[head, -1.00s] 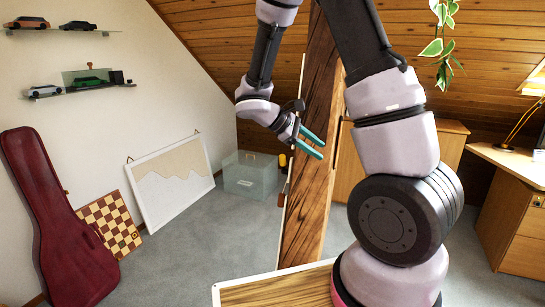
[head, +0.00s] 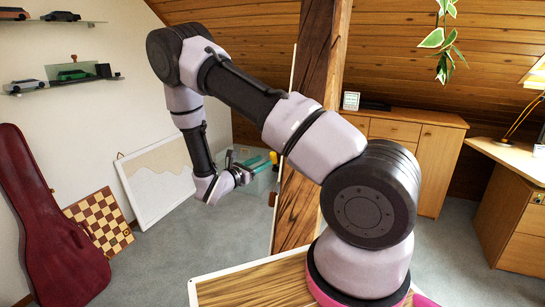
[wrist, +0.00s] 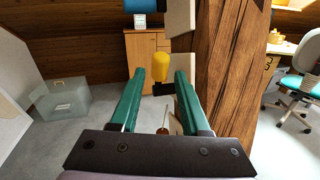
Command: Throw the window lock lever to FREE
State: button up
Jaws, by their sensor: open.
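My gripper (head: 243,160) is open and empty, left of the timber post (head: 297,205) in the head view. In the wrist view my gripper (wrist: 160,76) has its teal fingers apart. A yellow handle (wrist: 160,66) with a black end shows between and beyond the fingertips, beside the post's left face. A blue piece (wrist: 143,5) is above it, cut by the frame edge. A thin rod with a reddish end (wrist: 163,122) shows lower, between the fingers. Pale plates (wrist: 180,18) stick out from the post. No FREE marking is readable, so I cannot tell which piece is the lock lever.
A clear bin (wrist: 62,105) stands on the floor at left. A wooden cabinet (head: 433,165) stands behind the post and a desk (head: 510,160) is at right. A framed picture (head: 155,185), a chessboard (head: 100,222) and a red guitar case (head: 50,225) lean at the left wall.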

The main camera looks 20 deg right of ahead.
aim_at(271, 157)
jog(key=x, duration=0.7)
jog(key=shift+d, duration=0.25)
grip_shut()
dwell(1.1)
